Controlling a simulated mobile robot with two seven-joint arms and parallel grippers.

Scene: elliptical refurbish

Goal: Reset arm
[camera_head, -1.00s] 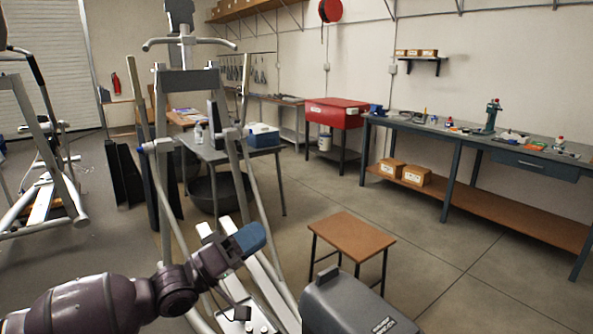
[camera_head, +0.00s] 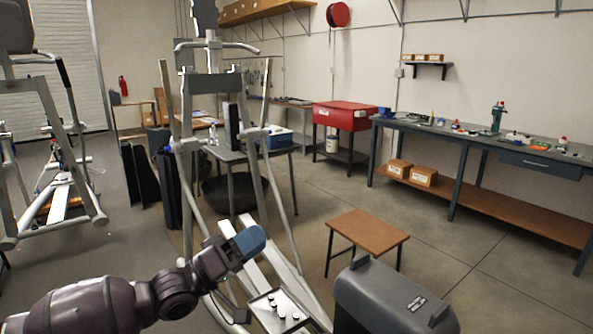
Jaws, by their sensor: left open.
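My left gripper (camera_head: 248,243) comes in from the lower left on a dark purple arm. Its blue-tipped end points up and to the right, in front of the elliptical machine (camera_head: 213,88). The gripper is open, and I see nothing held in it. My right gripper is not in view. The elliptical's upright frame, handlebars and pale rails stand behind the gripper. A small tray (camera_head: 266,312) with several small parts sits low on the machine, below the gripper.
A dark grey case (camera_head: 385,300) is at the bottom, beside a small brown-topped table (camera_head: 368,231). A long workbench (camera_head: 480,143) lines the right wall. A red chest (camera_head: 341,116) stands at the back. Another exercise machine (camera_head: 60,150) is at left. Floor is clear at right.

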